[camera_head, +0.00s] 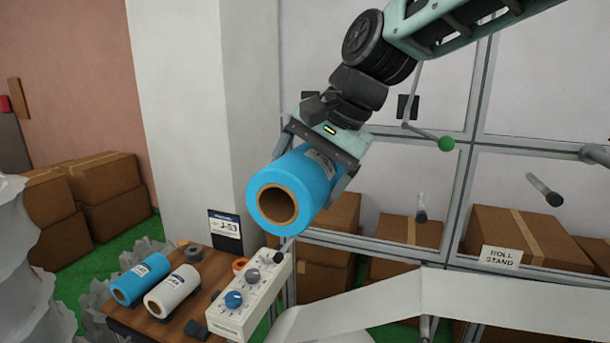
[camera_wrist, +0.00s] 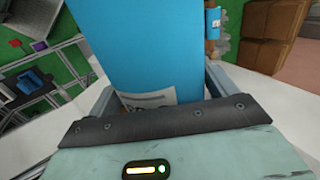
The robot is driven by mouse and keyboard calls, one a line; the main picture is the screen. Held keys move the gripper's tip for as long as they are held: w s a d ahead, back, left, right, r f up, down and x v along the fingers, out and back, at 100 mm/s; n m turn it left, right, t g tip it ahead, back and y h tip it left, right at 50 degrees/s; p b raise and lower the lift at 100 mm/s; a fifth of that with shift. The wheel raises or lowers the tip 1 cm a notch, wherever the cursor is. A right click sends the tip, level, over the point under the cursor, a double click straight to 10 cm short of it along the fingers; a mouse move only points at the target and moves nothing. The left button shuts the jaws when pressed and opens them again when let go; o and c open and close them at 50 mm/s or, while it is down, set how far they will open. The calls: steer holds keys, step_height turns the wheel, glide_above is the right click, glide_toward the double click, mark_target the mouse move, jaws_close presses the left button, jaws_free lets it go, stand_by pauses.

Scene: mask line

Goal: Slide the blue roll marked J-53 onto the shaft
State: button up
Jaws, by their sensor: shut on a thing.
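My gripper (camera_head: 313,165) is shut on a blue roll (camera_head: 290,187), one finger on each side, and holds it tilted in the air. The roll's brown hollow core faces the head camera. A pale label shows near the jaws, its marking too small to read. In the wrist view the blue roll (camera_wrist: 140,45) extends away from the jaws. Rods stick out from the grey frame behind: one (camera_head: 545,190) above a "ROLL STAND" sign (camera_head: 501,257) and another (camera_head: 421,208) further left. I cannot tell which is the shaft. The roll is apart from both.
A wooden table (camera_head: 135,325) at lower left bears another blue roll (camera_head: 140,278), a white roll (camera_head: 172,290), a control box (camera_head: 248,295) with knobs and a J-53 card (camera_head: 226,231). A green-knobbed lever (camera_head: 446,143) juts from the frame. Cardboard boxes (camera_head: 530,240) stand behind it.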

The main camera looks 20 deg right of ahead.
steer(key=shift+w+d+p, duration=0.25)
steer(key=shift+w+d, duration=0.45)
steer(key=shift+w, duration=0.25)
steer(key=shift+w+d+p, duration=0.25)
steer(key=shift+w+d, duration=0.4)
steer(key=shift+w, duration=0.3)
steer(key=shift+d, duration=0.1)
steer(key=shift+w+d+p, duration=0.35)
steer(key=shift+w+d, duration=0.35)
steer(key=shift+w, duration=0.3)
steer(key=shift+w+d+p, duration=0.3)
steer(key=shift+w+d, duration=0.4)
steer(key=shift+w, duration=0.3)
steer(key=shift+w, duration=0.1)
steer(key=shift+w+d+p, duration=0.45)
steer(key=shift+w+d, duration=0.3)
steer(key=shift+w, duration=0.25)
steer(key=shift+w+d+p, duration=0.45)
steer(key=shift+w+d, duration=0.25)
steer(key=shift+w, duration=0.25)
steer(key=shift+w+d, duration=0.1)
steer(key=shift+w+d+p, duration=0.55)
steer(key=shift+w+d, duration=0.15)
steer(key=shift+w, duration=0.25)
steer(key=shift+w+d+p, duration=0.55)
steer(key=shift+w+d, duration=0.15)
steer(key=shift+w, duration=0.25)
